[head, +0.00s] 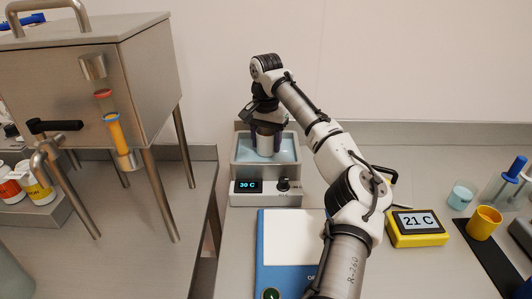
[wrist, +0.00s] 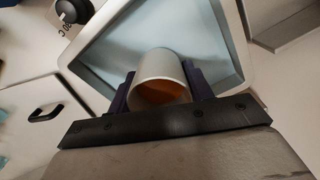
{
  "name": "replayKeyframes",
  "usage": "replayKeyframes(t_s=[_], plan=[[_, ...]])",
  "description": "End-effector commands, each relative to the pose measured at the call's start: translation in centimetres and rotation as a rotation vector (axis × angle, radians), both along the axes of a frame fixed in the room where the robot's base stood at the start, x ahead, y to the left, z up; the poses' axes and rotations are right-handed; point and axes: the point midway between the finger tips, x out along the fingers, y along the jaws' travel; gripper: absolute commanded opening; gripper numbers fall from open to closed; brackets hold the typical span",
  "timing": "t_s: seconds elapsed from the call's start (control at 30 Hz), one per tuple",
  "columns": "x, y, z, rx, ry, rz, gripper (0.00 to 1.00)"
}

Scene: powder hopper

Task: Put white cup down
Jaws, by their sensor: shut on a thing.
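The white cup (head: 266,145) is upright in the head view, over the water bath (head: 236,160) with its "30 C" display. My gripper (head: 266,138) is shut on the cup, with a dark finger on each side. In the wrist view the white cup (wrist: 160,66) sits between the fingers of my gripper (wrist: 158,88), and orange-brown shows inside it. The bath's pale blue basin (wrist: 112,58) lies behind the cup. I cannot tell whether the cup's bottom touches the basin.
A blue-edged scale with a white plate (head: 290,238) stands in front of the bath. A yellow "21 C" thermometer (head: 417,228), a yellow cup (head: 484,222) and a pale teal cup (head: 461,195) are to the right. The steel hopper (head: 140,75) stands left.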

Motion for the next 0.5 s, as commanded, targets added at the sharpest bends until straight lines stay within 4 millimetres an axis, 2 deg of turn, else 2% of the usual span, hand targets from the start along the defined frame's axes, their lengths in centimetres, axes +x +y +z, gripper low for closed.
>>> replayKeyframes(t_s=[0.17, 0.4, 0.5], plan=[[0.0, 0.0, -1.2, 0.0, 0.001, 0.001, 0.26], [-0.1, 0.0, -4.2, 0.001, 0.002, 0.0, 0.26], [0.0, 0.0, -4.5, 0.0, 0.0, 0.0, 0.26]])
